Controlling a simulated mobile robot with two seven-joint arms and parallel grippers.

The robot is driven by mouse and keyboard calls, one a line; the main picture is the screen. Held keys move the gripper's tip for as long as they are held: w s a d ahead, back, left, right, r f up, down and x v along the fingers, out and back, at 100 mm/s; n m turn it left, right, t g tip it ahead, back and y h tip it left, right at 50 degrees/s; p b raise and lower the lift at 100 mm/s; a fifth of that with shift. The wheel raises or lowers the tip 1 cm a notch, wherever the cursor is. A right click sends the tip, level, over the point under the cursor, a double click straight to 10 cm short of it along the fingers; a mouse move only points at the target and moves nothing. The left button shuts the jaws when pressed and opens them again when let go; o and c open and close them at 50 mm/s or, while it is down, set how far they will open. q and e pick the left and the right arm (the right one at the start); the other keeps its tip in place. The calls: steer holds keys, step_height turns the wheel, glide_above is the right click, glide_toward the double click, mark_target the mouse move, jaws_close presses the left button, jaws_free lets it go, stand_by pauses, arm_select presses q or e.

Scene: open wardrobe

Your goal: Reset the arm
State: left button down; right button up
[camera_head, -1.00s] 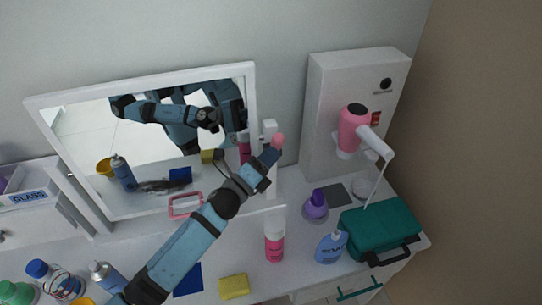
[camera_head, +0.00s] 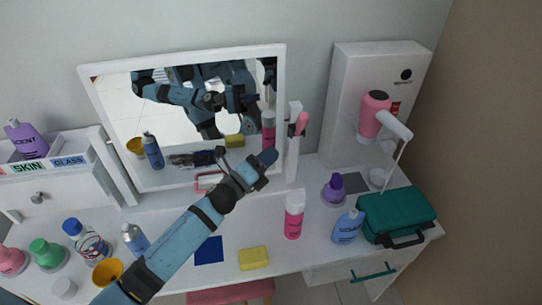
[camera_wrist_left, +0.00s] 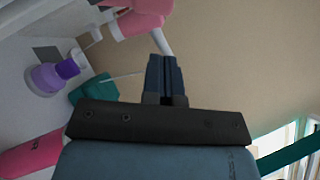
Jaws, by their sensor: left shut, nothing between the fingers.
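My left arm (camera_head: 192,231) reaches in from the lower left over the white counter. My left gripper (camera_head: 268,157) is at its end, in front of the mirror's lower right corner, and looks empty. In the left wrist view the gripper's dark fingers (camera_wrist_left: 164,74) are together with nothing between them. A pink-topped item (camera_head: 301,123) on a white stand (camera_head: 292,155) is just right of the gripper and apart from it. My right gripper is not directly in view; parts of my body show reflected in the mirror (camera_head: 183,62).
Right of the arm stand a pink bottle (camera_head: 293,220), purple bottle (camera_head: 334,190), blue bottle (camera_head: 347,227) and teal case (camera_head: 397,215). A pink hair dryer (camera_head: 373,115) hangs above. A yellow sponge (camera_head: 253,258) lies near the front edge. Several bottles crowd the left.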

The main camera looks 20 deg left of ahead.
arm_select(q)
steer(key=s+d+f+n+g+y+p, duration=0.1)
steer(key=s+f+n+g+y+p, duration=0.1)
steer(key=s+f+n, duration=0.7)
steer(key=s+d+f+n+g+y+p, duration=0.1)
steer(key=s+f+n+g+y, duration=0.3)
steer(key=s+f+n, duration=0.5)
steer(key=s+n+g+p, duration=0.1)
steer(key=s+n, duration=0.6)
steer(key=s, duration=0.1)
steer(key=shift+s+n+g+p, duration=0.3)
steer(key=shift+s+g, duration=0.05)
steer(key=shift+g, duration=0.05)
